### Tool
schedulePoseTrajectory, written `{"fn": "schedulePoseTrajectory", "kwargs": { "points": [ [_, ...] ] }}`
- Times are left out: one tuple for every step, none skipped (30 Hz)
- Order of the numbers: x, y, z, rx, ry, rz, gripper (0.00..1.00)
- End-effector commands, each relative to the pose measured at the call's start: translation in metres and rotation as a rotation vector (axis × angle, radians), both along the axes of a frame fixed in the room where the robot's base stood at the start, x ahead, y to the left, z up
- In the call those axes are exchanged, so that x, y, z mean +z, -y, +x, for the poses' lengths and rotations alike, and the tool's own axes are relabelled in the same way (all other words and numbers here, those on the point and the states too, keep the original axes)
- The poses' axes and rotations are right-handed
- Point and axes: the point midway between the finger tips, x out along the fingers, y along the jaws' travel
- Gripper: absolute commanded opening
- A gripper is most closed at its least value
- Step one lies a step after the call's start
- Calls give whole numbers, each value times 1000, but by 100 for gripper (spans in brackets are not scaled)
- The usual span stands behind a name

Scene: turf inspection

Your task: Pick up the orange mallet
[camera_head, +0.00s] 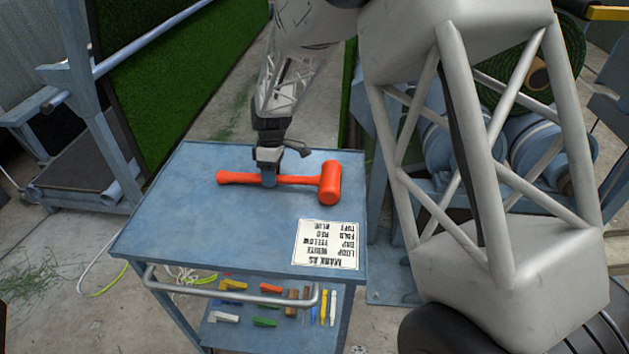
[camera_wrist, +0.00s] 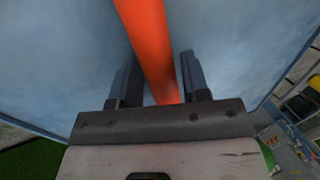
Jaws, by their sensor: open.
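The orange mallet (camera_head: 330,182) lies on the blue cart top (camera_head: 190,225), its handle pointing left and its head at the right. My gripper (camera_head: 268,178) is low over the handle, near its middle. In the wrist view, the orange handle (camera_wrist: 150,45) runs between the two dark fingers of my gripper (camera_wrist: 158,80), which are apart with a gap to the handle, wider at the left finger. The mallet's head is outside the wrist view. In the head view, the fingers hide a short stretch of the handle.
A white card with printed words (camera_head: 325,244) lies on the cart's front right. A handle rail (camera_head: 230,301) runs along the cart's front. The lower shelf holds several coloured markers and blocks (camera_head: 265,305). Blue machinery (camera_head: 535,145) stands to the right. The cart top's left part is clear.

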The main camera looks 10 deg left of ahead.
Motion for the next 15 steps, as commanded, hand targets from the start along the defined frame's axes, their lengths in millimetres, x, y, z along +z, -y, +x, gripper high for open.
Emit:
{"fn": "schedulePoseTrajectory", "kwargs": {
  "points": [
    [0, 0, 0, 0, 0, 0, 42],
    [0, 0, 0, 0, 0, 0, 42],
    [0, 0, 0, 0, 0, 0, 42],
    [0, 0, 0, 0, 0, 0, 42],
    [0, 0, 0, 0, 0, 0, 39],
    [0, 0, 0, 0, 0, 0, 33],
    [0, 0, 0, 0, 0, 0, 28],
    [0, 0, 0, 0, 0, 0, 24],
    [0, 0, 0, 0, 0, 0, 18],
    [0, 0, 0, 0, 0, 0, 13],
    [0, 0, 0, 0, 0, 0, 9],
    [0, 0, 0, 0, 0, 0, 2],
    [0, 0, 0, 0, 0, 0, 0],
    [1, 0, 0, 0, 1, 0, 0],
    [1, 0, 0, 0, 1, 0, 0]
  ]
}}
